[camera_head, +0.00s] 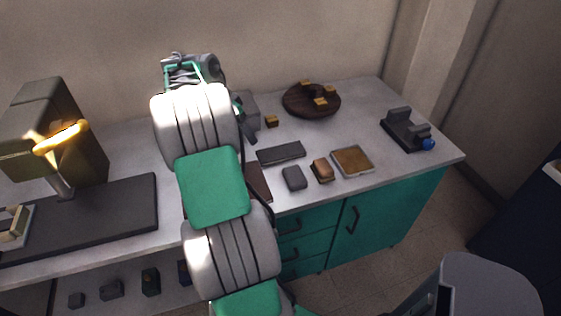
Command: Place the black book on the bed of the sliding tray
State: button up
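A dark, flat rectangular slab (281,153), which looks like the black book, lies on the light worktop right of my arm. At the far left, a pale tray-like piece (28,217) with a cream block on it sits on a wide dark base plate (125,205), under a boxy machine with a glowing bar (60,138). It may be the sliding tray, but it is cut by the picture edge. My arm rises through the middle and covers part of the worktop. My gripper's fingertips cannot be made out, nor whether it holds anything.
Right of my arm are a small dark block (294,178), a brown-topped block (322,170), a square tan tray (352,161), a round wooden stand (311,101) and a black device with a blue knob (405,131). Several small blocks sit on the lower shelf (135,303).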

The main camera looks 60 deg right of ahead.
aim_at(280, 151)
jog(key=s+d+f+m, duration=0.1)
jog(key=s+d+f, duration=0.1)
jog(key=s+d+f+m+g, duration=0.1)
jog(key=s+d+f+m, duration=0.1)
jog(key=d, duration=0.1)
jog(key=s+d+f+m, duration=0.1)
jog(key=s+d+f, duration=0.1)
jog(key=s, duration=0.1)
jog(key=shift+d+f+m+y, duration=0.1)
jog(key=shift+d+m+y, duration=0.05)
jog(key=shift+m+y, duration=0.15)
jog(key=x, duration=0.7)
jog(key=shift+w, duration=0.2)
jog(key=c, duration=1.8)
